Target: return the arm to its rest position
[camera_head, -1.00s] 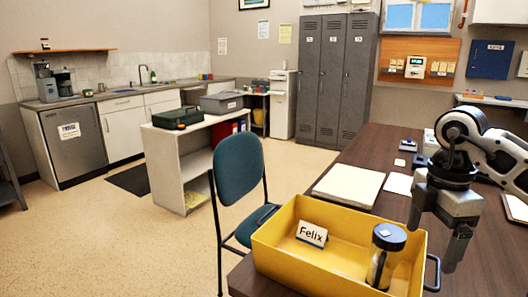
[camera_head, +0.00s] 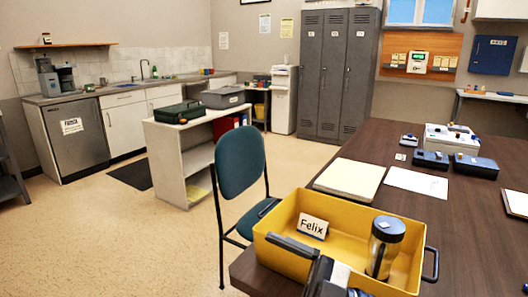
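A dark grey and white part of one of my arms (camera_head: 318,274) shows at the bottom edge, in front of the yellow box. I cannot tell which arm it belongs to, and most of it is cut off by the frame. No fingertips can be made out on it. The yellow box (camera_head: 408,273) stands on the near corner of the dark table. In it are a white name card reading Felix (camera_head: 313,226) and an upright cup with a dark lid (camera_head: 385,248). The arm part hides some of the box's near left rim.
The brown table (camera_head: 455,235) carries a paper stack (camera_head: 349,179), a white sheet (camera_head: 416,182), dark blue cases (camera_head: 475,166) and a white device (camera_head: 452,138). A teal chair (camera_head: 241,165) stands left of the box.

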